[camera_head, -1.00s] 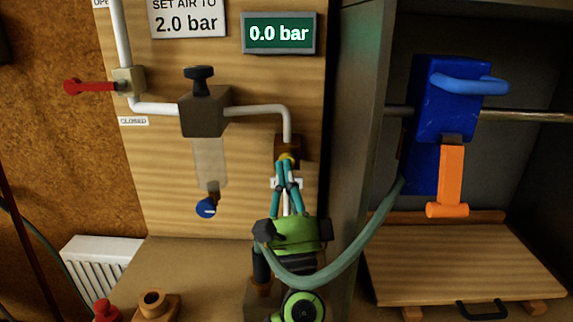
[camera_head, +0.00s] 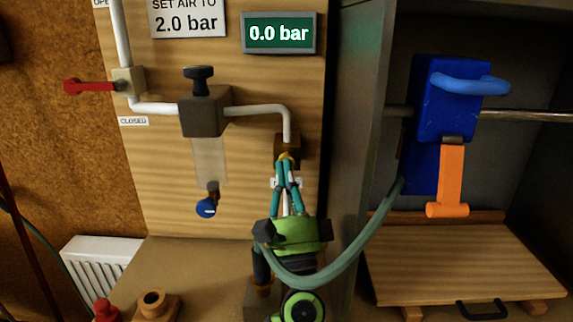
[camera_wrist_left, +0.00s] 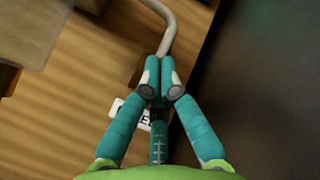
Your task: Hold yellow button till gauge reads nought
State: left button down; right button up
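The green gauge (camera_head: 279,34) at the top of the wooden panel reads "0.0 bar". The yellow button (camera_head: 286,155) shows as a small patch on the dark block (camera_head: 294,146) at the lower end of the white pipe. My left gripper (camera_head: 286,164) points up at the button, with its teal fingers drawn together and the tips at the button, covering most of it. In the left wrist view the fingertips (camera_wrist_left: 162,78) are together with nothing visible between them, and the button is hidden. I cannot tell how far the button is pressed. My right gripper is out of view.
A red-handled valve (camera_head: 92,86) and a black-knobbed regulator (camera_head: 203,110) sit left on the pipe. A sign (camera_head: 187,18) reads "SET AIR TO 2.0 bar". A grey-green hose (camera_head: 352,255) loops close to my gripper. Right stands a cabinet with a blue unit (camera_head: 440,110) and orange lever (camera_head: 451,178).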

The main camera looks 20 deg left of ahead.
pick_arm(q)
jog(key=shift+s+d, duration=0.2)
jog(key=shift+s, duration=0.65)
jog(key=shift+s+d+b, duration=0.2)
jog(key=shift+s+d, duration=0.05)
jog(key=shift+s, duration=0.55)
jog(key=shift+s+d+b, duration=0.15)
jog(key=shift+s+d, duration=0.05)
jog(key=shift+s, duration=0.6)
jog(key=shift+s+d+b, duration=0.2)
jog(key=shift+s+d, duration=0.05)
jog(key=shift+s, duration=0.55)
jog(key=shift+f, duration=0.1)
